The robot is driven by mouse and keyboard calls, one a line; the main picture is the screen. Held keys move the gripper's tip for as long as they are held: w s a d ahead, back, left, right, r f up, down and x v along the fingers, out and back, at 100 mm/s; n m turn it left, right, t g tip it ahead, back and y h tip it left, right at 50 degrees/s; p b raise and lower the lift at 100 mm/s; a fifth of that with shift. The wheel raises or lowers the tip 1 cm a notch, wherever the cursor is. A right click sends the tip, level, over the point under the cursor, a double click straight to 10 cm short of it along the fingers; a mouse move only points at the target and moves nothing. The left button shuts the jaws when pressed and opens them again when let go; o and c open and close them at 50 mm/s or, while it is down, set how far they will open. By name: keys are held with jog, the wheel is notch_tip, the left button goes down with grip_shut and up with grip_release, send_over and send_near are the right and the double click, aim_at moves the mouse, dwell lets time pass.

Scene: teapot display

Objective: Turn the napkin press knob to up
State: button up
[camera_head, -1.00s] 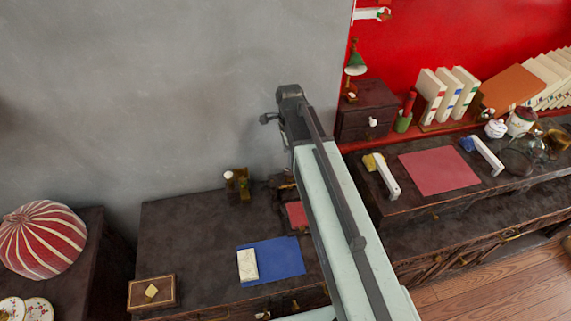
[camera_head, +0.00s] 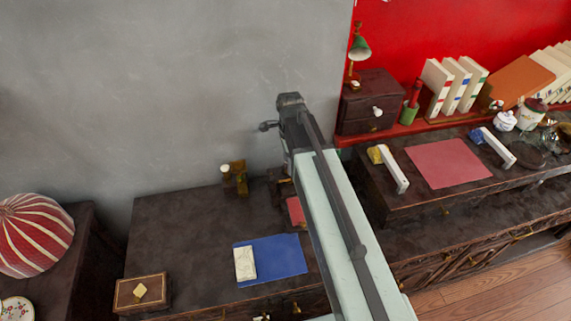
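A dark object with a red pad or cloth (camera_head: 296,211) stands on the dark cabinet top, partly hidden behind my arm. It may be the napkin press, but I cannot make out its knob or which way the knob points. To its left stands a small brass and dark wood piece with a pale round top (camera_head: 235,178); I cannot tell what it is. My pale green arm rises through the middle of the view to a dark joint. My gripper's fingers do not show, and no held thing is visible.
On the cabinet (camera_head: 170,230) lie a blue cloth (camera_head: 283,258) with a cream block (camera_head: 245,263) and a wooden box (camera_head: 141,293). A striped dome (camera_head: 35,235) is at left. At right, a shelf holds white-handled tools (camera_head: 395,172), a pink mat (camera_head: 448,165) and books (camera_head: 437,85).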

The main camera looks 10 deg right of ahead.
jog(key=c, duration=1)
jog(key=shift+a, duration=0.5)
grip_shut()
jog(key=shift+d, duration=0.55)
jog(key=o, duration=1.2)
grip_release()
jog(key=shift+d, duration=0.1)
jog(key=shift+o, duration=0.2)
jog(key=shift+r, duration=0.1)
